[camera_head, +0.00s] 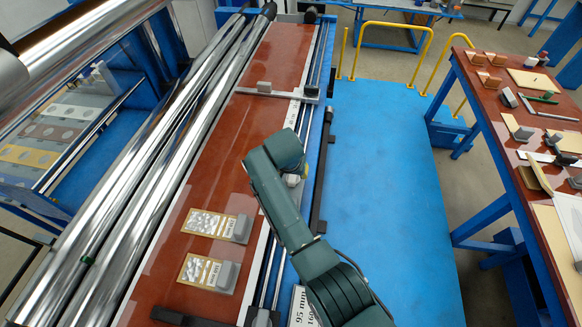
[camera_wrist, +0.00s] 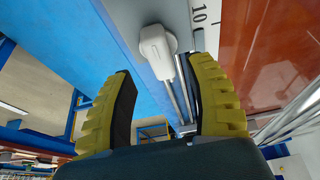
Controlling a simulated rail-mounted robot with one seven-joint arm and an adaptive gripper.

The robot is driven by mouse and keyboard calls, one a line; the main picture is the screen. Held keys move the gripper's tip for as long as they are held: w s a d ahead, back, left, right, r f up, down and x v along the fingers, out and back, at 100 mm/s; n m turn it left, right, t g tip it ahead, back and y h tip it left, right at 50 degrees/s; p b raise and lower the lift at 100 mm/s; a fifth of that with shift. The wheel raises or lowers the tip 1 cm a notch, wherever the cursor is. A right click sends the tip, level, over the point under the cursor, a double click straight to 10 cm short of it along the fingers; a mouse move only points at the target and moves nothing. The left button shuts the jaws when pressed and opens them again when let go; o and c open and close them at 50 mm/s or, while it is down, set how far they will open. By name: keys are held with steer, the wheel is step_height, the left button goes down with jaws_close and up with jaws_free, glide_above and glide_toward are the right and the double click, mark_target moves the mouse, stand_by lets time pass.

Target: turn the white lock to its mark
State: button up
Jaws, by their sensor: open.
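The white lock (camera_wrist: 156,48) shows in the wrist view as a rounded knob with a short lever pointing down and slightly right in the picture. It sits on a grey plate beside metal rods. My gripper (camera_wrist: 160,68), with yellow ridged fingers, is open, with the lock between and just beyond its fingertips. I see gaps between the lock and both fingers. I cannot make out the lock's mark.
A white scale (camera_wrist: 204,18) with a "10" runs beside the lock. A red-brown winding table (camera_head: 265,90) holds two packs of parts (camera_head: 216,225) and a grey cross slide (camera_head: 276,92). Chrome rollers (camera_head: 150,165) lie left. The blue floor (camera_head: 385,160) at right is clear, up to a workbench (camera_head: 510,120).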

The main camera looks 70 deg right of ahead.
steer(key=v, duration=0.7)
steer(key=shift+r, duration=0.25)
steer(key=shift+a, duration=0.15)
